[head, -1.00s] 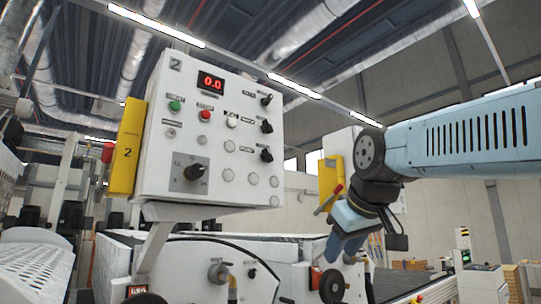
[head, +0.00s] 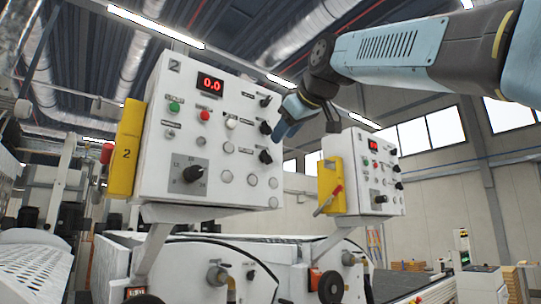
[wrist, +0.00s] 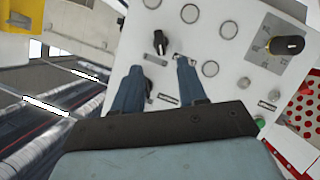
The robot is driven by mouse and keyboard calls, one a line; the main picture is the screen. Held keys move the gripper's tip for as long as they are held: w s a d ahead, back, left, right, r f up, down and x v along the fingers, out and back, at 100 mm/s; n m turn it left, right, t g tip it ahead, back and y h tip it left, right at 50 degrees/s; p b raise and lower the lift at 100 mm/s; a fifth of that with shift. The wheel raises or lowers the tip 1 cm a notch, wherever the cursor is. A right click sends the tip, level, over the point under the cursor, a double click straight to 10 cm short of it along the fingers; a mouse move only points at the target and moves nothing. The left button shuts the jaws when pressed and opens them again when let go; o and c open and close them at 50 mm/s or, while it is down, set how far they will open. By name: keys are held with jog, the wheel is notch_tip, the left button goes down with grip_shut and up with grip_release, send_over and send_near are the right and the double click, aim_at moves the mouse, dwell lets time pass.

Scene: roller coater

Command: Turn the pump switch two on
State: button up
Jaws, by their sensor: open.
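A white control box (head: 190,140) marked 2 carries three black selector switches down its right side: top (head: 266,100), middle (head: 266,127) and bottom (head: 266,156). Their labels are too small to read, so I cannot tell which is pump switch two. My gripper (head: 281,132) is just right of the middle switch. In the wrist view my gripper (wrist: 158,67) is open, its two blue fingers apart over the panel. The bottom switch (wrist: 160,42) shows just beyond the fingertips. A dark shape beside the left finger may be the middle switch, partly hidden. Contact cannot be judged.
The box has a red 0.0 display (head: 210,84), a green button (head: 174,106), a red button (head: 205,114) and a large black knob (head: 193,173). A yellow holder (head: 126,148) is on its left side. A similar second box (head: 365,170) stands behind right.

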aim_at(269, 155)
jog(key=x, duration=1)
